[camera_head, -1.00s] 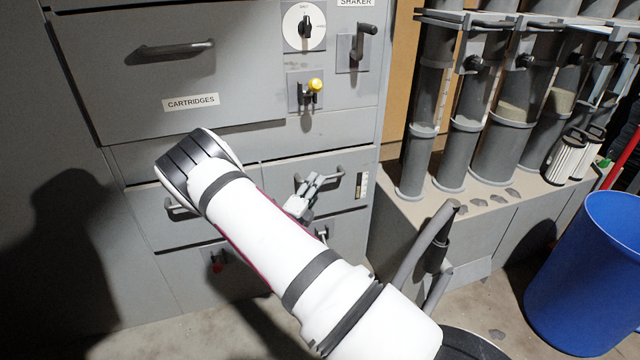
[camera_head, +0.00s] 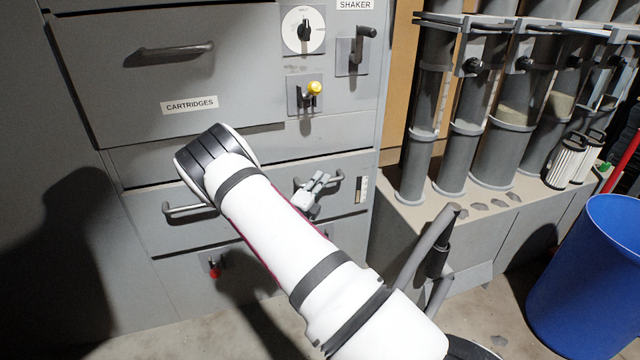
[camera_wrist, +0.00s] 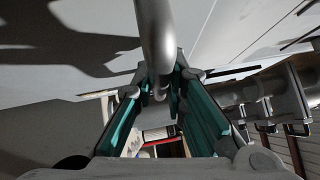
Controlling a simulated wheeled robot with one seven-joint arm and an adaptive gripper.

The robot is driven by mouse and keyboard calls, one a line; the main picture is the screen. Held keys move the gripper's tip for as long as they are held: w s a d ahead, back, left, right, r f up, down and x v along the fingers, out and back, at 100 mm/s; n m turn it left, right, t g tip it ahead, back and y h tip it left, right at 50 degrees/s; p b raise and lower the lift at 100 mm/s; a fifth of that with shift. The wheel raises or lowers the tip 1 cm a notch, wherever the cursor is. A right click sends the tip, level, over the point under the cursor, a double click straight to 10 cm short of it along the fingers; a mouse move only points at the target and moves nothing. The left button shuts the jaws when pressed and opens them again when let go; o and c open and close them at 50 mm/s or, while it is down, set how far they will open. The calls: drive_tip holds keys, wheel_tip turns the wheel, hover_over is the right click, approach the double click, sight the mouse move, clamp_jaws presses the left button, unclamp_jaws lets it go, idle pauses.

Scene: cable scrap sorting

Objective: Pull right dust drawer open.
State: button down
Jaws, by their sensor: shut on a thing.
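The right dust drawer (camera_head: 348,197) is a grey front low on the cabinet in the head view, with a bar handle (camera_head: 338,178). I cannot tell any gap around its front. My gripper (camera_head: 319,184) is at this handle, with my white arm crossing in front of the drawer's left part. In the wrist view, the grey handle bar (camera_wrist: 154,35) runs down between the green-lined fingers of my gripper (camera_wrist: 161,88), which is shut on it. The left drawer's front (camera_head: 165,232) and handle (camera_head: 187,209) show left of my arm.
Above are the cartridges drawer (camera_head: 230,95), a yellow-knobbed lever (camera_head: 315,88) and the shaker handle (camera_head: 366,32). A red-knobbed latch (camera_head: 214,270) sits below. Grey tubes (camera_head: 425,100) and a blue bin (camera_head: 590,270) stand right. Floor shows at the bottom.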

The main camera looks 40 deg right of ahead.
drive_tip(key=s+a+p, duration=0.3)
drive_tip(key=s+p, duration=0.1)
drive_tip(key=s, duration=0.6)
drive_tip(key=s+a+p, duration=0.3)
drive_tip(key=s+p, duration=0.2)
drive_tip(key=s, duration=0.5)
drive_tip(key=s+a+p, duration=0.3)
drive_tip(key=s+p, duration=0.1)
drive_tip(key=s, duration=0.6)
drive_tip(key=shift+s, duration=0.25)
drive_tip(key=shift+f, duration=0.1)
drive_tip(key=c, duration=1.6)
unclamp_jaws()
drive_tip(key=v, duration=1.2)
drive_tip(key=shift+s, duration=0.1)
